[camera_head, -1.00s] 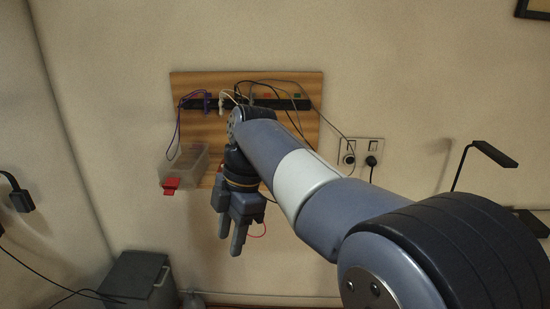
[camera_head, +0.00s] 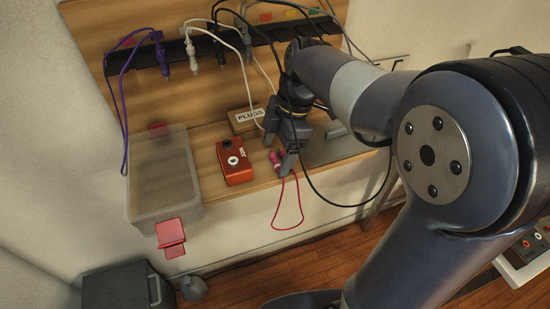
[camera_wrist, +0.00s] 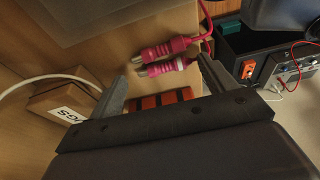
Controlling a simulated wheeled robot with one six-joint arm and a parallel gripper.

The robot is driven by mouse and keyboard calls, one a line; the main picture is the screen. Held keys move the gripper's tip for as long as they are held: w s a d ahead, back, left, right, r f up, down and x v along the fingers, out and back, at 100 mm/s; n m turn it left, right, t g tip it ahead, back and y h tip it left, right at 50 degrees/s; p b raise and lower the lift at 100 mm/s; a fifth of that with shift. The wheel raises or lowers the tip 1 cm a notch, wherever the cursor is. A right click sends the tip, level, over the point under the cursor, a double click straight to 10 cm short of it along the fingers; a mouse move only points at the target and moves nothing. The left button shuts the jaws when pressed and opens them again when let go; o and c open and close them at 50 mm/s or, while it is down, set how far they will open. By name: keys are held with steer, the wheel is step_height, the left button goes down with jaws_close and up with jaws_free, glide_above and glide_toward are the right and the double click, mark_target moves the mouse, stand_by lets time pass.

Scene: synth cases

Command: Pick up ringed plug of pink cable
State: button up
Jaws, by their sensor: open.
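The pink cable (camera_head: 300,205) hangs in a loop below the front edge of a wooden shelf. Its two pink plugs (camera_head: 275,160) lie close together on the shelf. In the wrist view an upper plug (camera_wrist: 162,50) and a lower plug (camera_wrist: 164,67) lie side by side, both with ribbed grips and metal tips. My gripper (camera_head: 279,157) is open and points down at the plugs. In the wrist view its fingertips (camera_wrist: 163,78) stand on either side of them, with nothing gripped.
An orange-red pedal box (camera_head: 235,160) stands left of my gripper, and a "PLUGS" box (camera_head: 246,119) behind. A translucent bin (camera_head: 163,205) is at the left. A black cable (camera_head: 330,197) loops near my arm.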

steer(key=shift+s+f, duration=0.1)
steer(key=shift+f, duration=0.05)
steer(key=c, duration=1.1)
steer(key=shift+o, duration=0.2)
